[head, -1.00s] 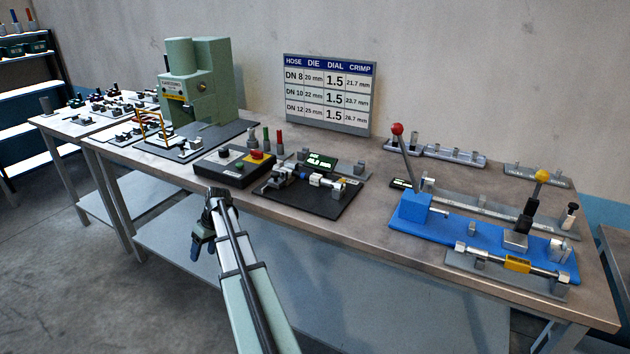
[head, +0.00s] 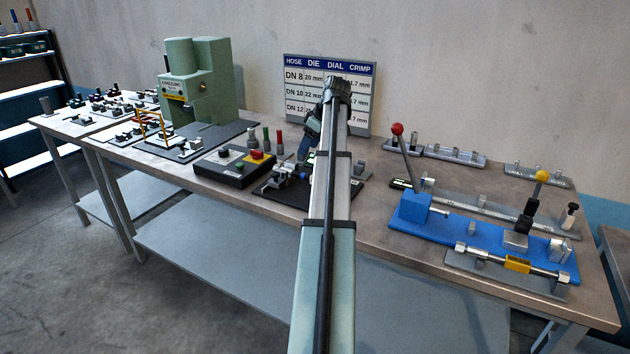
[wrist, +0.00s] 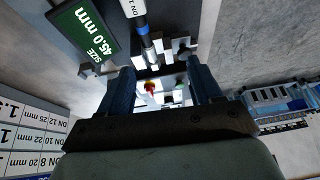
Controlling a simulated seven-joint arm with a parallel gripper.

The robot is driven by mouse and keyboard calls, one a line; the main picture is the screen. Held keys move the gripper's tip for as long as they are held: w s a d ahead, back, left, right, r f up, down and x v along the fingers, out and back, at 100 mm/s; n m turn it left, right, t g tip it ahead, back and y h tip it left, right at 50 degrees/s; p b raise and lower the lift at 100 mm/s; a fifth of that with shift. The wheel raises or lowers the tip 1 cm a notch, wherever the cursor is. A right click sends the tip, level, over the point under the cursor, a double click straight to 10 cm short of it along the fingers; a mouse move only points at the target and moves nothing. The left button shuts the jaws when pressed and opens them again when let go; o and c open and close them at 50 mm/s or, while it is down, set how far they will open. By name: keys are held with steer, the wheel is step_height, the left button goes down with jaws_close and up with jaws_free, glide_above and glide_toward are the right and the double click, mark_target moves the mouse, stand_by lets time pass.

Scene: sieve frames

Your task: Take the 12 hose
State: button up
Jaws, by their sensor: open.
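A hose (wrist: 137,12) with a white label shows at the top of the wrist view, over the black gauge plate. Its label reads "DN 1", and the last digit is cut off. It has a blue band and a metal end. In the head view my arm hides most of it. Another hose piece with a yellow label (head: 518,264) lies on a grey holder at the front right; its print is too small to read. My gripper (wrist: 160,88) is open and empty, above the gauge plate, with the white-labelled hose beyond its fingers. It shows in the head view (head: 305,148).
A green size display (wrist: 85,28) reads 45.0 mm beside the hose. The chart (head: 300,90) stands behind my arm. A control box (head: 235,167) and green press (head: 200,85) are left. A blue lever fixture (head: 480,236) is right.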

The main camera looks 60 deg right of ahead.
steer(key=s+d+r, duration=0.1)
steer(key=s+d, duration=0.2)
steer(key=s, duration=0.3)
glide_toward(311, 178)
steer(key=f, duration=0.1)
steer(key=w+d+f, duration=0.1)
steer(key=shift+w+d+f+g, duration=0.1)
steer(key=shift+d+f+g, duration=0.2)
steer(key=shift+d+f, duration=0.05)
steer(key=shift+x, duration=2.6)
steer(key=shift+w+a, duration=0.1)
steer(key=shift+a, duration=0.05)
steer(key=shift+r, duration=0.1)
steer(key=shift+c, duration=0.3)
jaws_close()
